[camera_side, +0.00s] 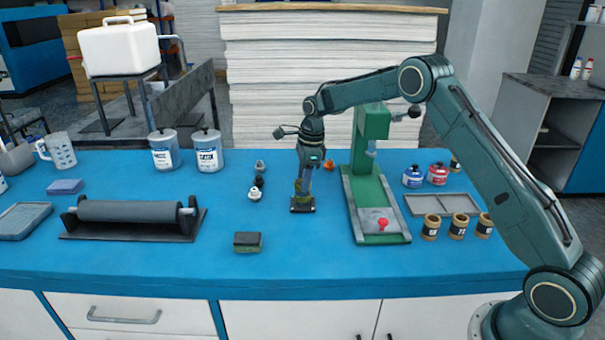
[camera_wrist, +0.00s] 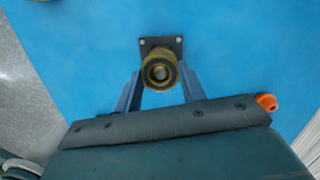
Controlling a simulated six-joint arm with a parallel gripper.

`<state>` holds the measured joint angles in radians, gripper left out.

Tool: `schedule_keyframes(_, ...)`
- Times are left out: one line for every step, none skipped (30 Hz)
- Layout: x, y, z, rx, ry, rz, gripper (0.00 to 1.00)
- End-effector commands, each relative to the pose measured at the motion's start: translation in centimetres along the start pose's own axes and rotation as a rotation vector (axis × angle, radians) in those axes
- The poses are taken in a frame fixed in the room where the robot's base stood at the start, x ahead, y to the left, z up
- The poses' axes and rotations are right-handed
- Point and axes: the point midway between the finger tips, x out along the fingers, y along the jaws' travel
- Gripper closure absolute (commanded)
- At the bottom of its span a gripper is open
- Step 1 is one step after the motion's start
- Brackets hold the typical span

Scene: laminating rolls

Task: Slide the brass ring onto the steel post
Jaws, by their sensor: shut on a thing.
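The brass ring (camera_wrist: 171,72) sits between the two fingers of my gripper (camera_wrist: 160,80) in the wrist view, and the gripper is shut on it. A round grey end, seemingly the top of the steel post (camera_wrist: 160,72), shows inside the ring's opening. The dark square base plate (camera_wrist: 149,42) shows just behind the ring, flat on the blue table. In the side view my gripper (camera_side: 304,188) points straight down close over the base plate (camera_side: 302,207). The fingers and ring hide most of the post there, so I cannot tell how far down the ring is.
A green press (camera_side: 363,190) with a red knob stands close to the right of my gripper. Small black and white pieces (camera_side: 256,190) lie to the left. A sponge block (camera_side: 247,242) lies in front. A grey roller (camera_side: 135,211) is farther left.

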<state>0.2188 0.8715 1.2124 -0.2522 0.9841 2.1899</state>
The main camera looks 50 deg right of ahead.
Motion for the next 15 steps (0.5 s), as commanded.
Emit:
schedule_keyframes(-0.01,-0.01,0.01,0.000,0.000,-0.001,0.86)
schedule_keyframes(-0.02,-0.02,0.01,0.000,0.000,-0.001,0.86)
schedule_keyframes(-0.02,-0.02,0.01,0.000,0.000,-0.001,0.86)
schedule_keyframes(-0.02,-0.02,0.01,0.000,0.000,-0.001,0.86)
schedule_keyframes(-0.02,-0.02,0.01,0.000,0.000,-0.001,0.86)
schedule_keyframes(-0.03,-0.02,0.01,0.000,0.000,-0.001,0.86)
schedule_keyframes(-0.03,-0.02,0.01,0.000,0.000,-0.001,0.56)
schedule_keyframes(-0.03,-0.02,0.01,0.000,0.000,-0.001,0.50)
schedule_keyframes(-0.03,-0.02,0.01,0.000,0.000,-0.001,0.42)
schedule_keyframes(-0.03,-0.02,0.01,0.000,0.000,-0.001,0.36)
schedule_keyframes(-0.03,-0.02,0.01,0.000,0.000,-0.001,0.35)
schedule_keyframes(-0.03,-0.02,0.01,0.000,0.000,-0.001,0.35)
schedule_keyframes(-0.03,-0.02,0.01,0.000,0.000,-0.001,0.35)
schedule_keyframes(-0.03,-0.02,0.01,0.000,0.000,-0.001,0.35)
schedule_keyframes(-0.03,-0.02,0.01,0.000,0.000,-0.001,0.35)
